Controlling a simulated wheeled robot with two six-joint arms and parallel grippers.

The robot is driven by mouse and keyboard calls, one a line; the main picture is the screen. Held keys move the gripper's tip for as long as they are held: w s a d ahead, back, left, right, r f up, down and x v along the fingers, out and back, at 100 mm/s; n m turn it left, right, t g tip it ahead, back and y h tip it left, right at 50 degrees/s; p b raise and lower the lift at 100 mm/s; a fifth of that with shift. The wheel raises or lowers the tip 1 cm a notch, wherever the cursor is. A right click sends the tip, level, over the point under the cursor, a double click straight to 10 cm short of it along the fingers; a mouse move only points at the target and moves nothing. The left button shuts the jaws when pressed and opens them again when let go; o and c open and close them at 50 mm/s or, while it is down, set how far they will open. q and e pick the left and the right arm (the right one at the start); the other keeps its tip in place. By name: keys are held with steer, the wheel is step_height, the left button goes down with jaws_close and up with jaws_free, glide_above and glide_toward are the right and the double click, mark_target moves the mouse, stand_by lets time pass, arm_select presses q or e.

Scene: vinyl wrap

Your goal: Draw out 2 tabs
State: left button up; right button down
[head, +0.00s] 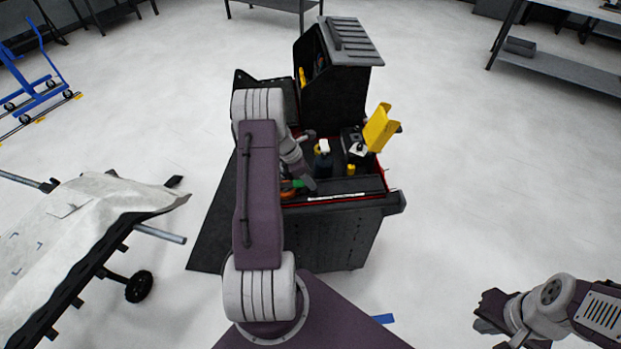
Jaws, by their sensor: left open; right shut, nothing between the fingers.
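My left arm reaches over a black tool cart (330,240) with a red-edged top tray. My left gripper (306,183) is down at the tray's left part, beside an orange-and-green item (290,186); my arm partly hides it, and nothing is clearly held. My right gripper (487,316) is at the lower right, shut and empty, over bare floor and far from the cart. I cannot make out any tabs for certain. A dark spray bottle with a white top (323,160) stands in the tray. A yellow holder (380,128) rises at the tray's right side.
A pale sheet-covered panel (80,215) lies on a wheeled stand at the left. The cart's raised grey-topped cabinet (345,45) stands behind the tray. A blue trolley (35,85) is far left, a shelf (560,70) far right. Floor right of the cart is clear.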

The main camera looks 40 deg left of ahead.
arm_select(q)
steer(key=shift+x, duration=0.85)
steer(key=shift+c, duration=0.3)
jaws_close()
steer(key=shift+d+r, duration=0.1)
stand_by(0.4)
